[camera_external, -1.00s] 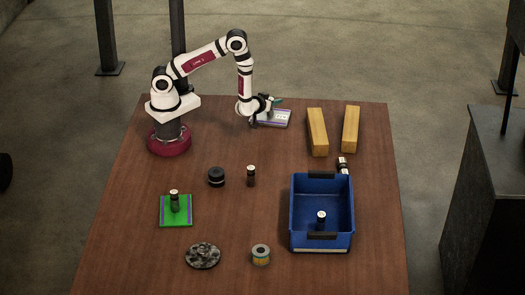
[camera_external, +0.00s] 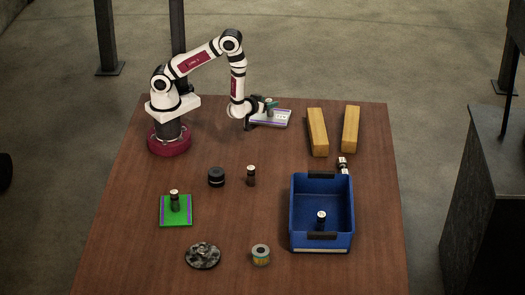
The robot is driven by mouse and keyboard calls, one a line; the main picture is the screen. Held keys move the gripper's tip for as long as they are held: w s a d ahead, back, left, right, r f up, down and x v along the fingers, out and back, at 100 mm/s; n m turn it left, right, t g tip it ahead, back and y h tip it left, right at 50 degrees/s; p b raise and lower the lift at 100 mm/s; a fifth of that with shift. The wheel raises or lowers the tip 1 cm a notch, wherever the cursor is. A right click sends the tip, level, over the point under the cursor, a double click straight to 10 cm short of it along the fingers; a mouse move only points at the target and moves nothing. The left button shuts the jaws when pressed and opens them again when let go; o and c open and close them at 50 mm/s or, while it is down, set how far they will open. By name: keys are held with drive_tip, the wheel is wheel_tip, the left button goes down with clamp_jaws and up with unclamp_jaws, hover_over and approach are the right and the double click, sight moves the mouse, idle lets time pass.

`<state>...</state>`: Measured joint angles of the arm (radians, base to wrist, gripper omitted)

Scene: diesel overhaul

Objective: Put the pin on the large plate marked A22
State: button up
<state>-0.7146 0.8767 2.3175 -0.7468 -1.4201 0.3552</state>
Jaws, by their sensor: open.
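A pale grey plate (camera_external: 284,119) with a purple edge lies flat at the back of the table. It has dark marking, too small to read. A small upright piece with a teal part (camera_external: 269,103), perhaps the pin, shows over the plate's left side; its base is partly hidden by my gripper. My gripper (camera_external: 256,116) is open, low at the plate's left edge. Similar dark cylinders with pale tops stand on a green plate (camera_external: 188,218), on the bare table (camera_external: 251,176) and in the blue bin (camera_external: 321,220).
Two wooden blocks (camera_external: 317,133) (camera_external: 350,129) lie right of the pale plate. A white and black piece (camera_external: 343,164) lies behind the blue bin (camera_external: 299,238). A black round part (camera_external: 216,177), a mottled disc (camera_external: 203,256) and a spool (camera_external: 261,255) stand nearer. The table's middle is mostly clear.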

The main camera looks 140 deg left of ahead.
drive_tip(key=w+d+r+m+t+h, duration=0.3)
drive_tip(key=w+d+m+t+h, duration=0.15)
drive_tip(key=w+d, duration=0.55)
drive_tip(key=w+d+r+m+t+h, duration=0.3)
drive_tip(key=w+d+m+t, duration=0.25)
drive_tip(key=w+d, duration=0.45)
drive_tip(key=d+r+m+h, duration=0.2)
drive_tip(key=d+m+h, duration=0.2)
drive_tip(key=d, duration=0.4)
drive_tip(key=s+d+r+m+g+h, duration=0.3)
drive_tip(key=s+d+r+m, duration=0.2)
drive_tip(key=s+d+m, duration=0.5)
drive_tip(key=s+a+r+m+g+y, duration=0.2)
drive_tip(key=s+a+m+g+y, duration=0.1)
drive_tip(key=s, duration=0.7)
drive_tip(key=shift+s+a+r, duration=0.35)
drive_tip(key=shift+s+a, duration=0.05)
drive_tip(key=shift+a, duration=0.3)
